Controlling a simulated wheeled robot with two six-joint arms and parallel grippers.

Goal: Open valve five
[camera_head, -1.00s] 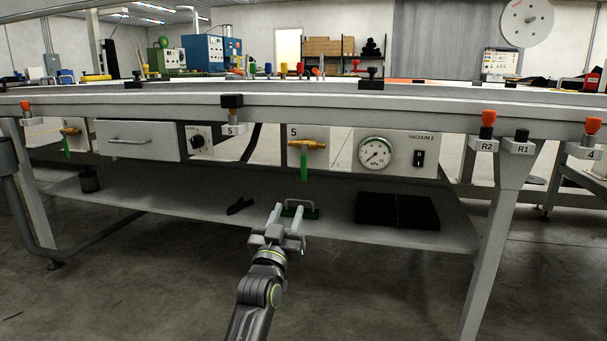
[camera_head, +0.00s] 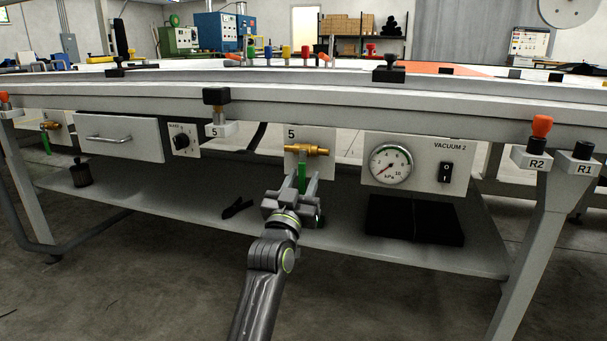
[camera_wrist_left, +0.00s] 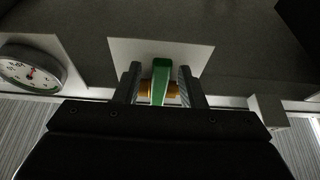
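Valve five is a brass valve (camera_head: 306,150) on a white plate marked 5 (camera_head: 292,135), under the table's front edge. Its green lever handle (camera_head: 302,180) hangs straight down. My left gripper (camera_head: 303,183) is just below the brass body, with its fingers on either side of the handle. In the left wrist view the handle (camera_wrist_left: 160,82) stands between the two spread fingers, with a gap on each side. The brass body (camera_wrist_left: 147,88) shows behind it. My right gripper is in neither view.
A vacuum gauge (camera_head: 390,164) and black switch (camera_head: 445,172) sit right of the valve. A dial (camera_head: 182,141) and drawer (camera_head: 118,138) are to the left. Below, a shelf (camera_head: 340,232) holds a black flat block (camera_head: 415,220). A table leg (camera_head: 540,235) stands at right.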

